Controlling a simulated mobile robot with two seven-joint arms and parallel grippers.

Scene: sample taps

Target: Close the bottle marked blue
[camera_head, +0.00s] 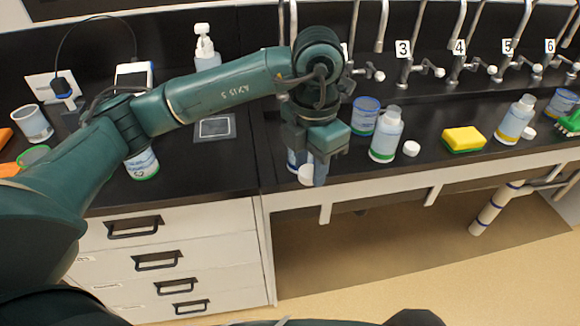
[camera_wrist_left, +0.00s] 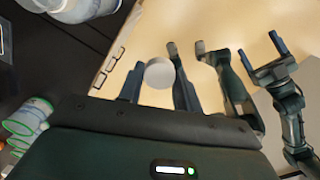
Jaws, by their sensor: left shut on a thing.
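My left gripper (camera_head: 313,177) points down at the front edge of the black counter and is shut on a white cap (camera_head: 306,174). In the left wrist view the round cap (camera_wrist_left: 160,73) sits between the two fingers. A white bottle with a blue mark (camera_head: 292,160) stands behind this gripper, mostly hidden; its mouth cannot be seen. Pale bottle shapes (camera_wrist_left: 85,8) show at the top left of the left wrist view, cut off by the frame. My right gripper (camera_wrist_left: 264,51) shows in the left wrist view, its fingers apart and empty, away from the counter.
Right of my left gripper stand a green-banded bottle (camera_head: 386,136), a blue-rimmed beaker (camera_head: 365,116), a loose white cap (camera_head: 411,148), a yellow sponge (camera_head: 463,139) and a yellow-banded bottle (camera_head: 515,119). Numbered taps (camera_head: 408,70) line the back. A green-banded container (camera_head: 142,163) stands left.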

